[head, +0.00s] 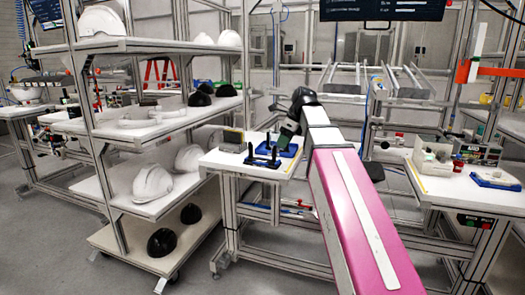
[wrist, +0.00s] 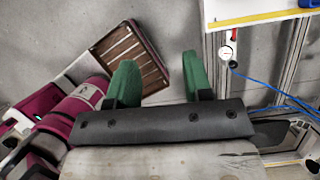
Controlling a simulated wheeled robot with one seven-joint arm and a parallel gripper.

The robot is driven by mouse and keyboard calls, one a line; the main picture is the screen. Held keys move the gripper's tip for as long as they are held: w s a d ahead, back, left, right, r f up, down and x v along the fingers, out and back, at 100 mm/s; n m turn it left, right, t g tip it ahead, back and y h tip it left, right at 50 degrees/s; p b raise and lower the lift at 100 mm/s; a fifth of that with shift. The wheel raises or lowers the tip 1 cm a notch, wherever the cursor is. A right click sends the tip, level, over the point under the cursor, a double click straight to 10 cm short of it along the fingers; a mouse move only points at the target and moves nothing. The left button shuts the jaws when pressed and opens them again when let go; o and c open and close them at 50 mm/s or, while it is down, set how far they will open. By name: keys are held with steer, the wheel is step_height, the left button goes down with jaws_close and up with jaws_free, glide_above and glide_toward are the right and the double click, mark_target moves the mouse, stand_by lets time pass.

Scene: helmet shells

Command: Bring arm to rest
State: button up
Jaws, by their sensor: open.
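My arm reaches forward from the bottom right of the head view, with a long pink and white link in front. My gripper (head: 288,132) is at its far end, small and partly hidden by the wrist, in front of or over the small white workbench. The wrist view shows my gripper (wrist: 160,75) with its two green fingers wide apart.
A wheeled shelf rack with white helmet shells (head: 153,183) and black ones (head: 162,242) stands left. The workbench (head: 222,162) holds a blue fixture (head: 287,150). Another bench (head: 435,187) is right. The wrist view shows a gauge (wrist: 226,52) and blue cable (wrist: 270,85).

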steer(key=s+d+f+n+h, duration=0.15)
steer(key=f+n, duration=0.25)
steer(key=f, duration=0.5)
steer(key=s+d+f+n, duration=0.1)
steer(key=d+f+n, duration=0.15)
steer(key=f, duration=0.55)
steer(key=s+d+f+n+h, duration=0.15)
steer(key=f+n, duration=0.25)
steer(key=f, duration=0.5)
steer(key=s+d+f+n, duration=0.2)
steer(key=s+f+n, duration=0.3)
steer(key=f, duration=0.3)
steer(key=s+d+f+n+g+h, duration=0.1)
steer(key=s+d+f+n, duration=0.2)
steer(key=s+f+n, duration=0.3)
step_height(320, 180, down, 4)
steer(key=shift+r+n+g, duration=0.2)
steer(key=shift+n+g, duration=0.1)
steer(key=shift+n, duration=0.15)
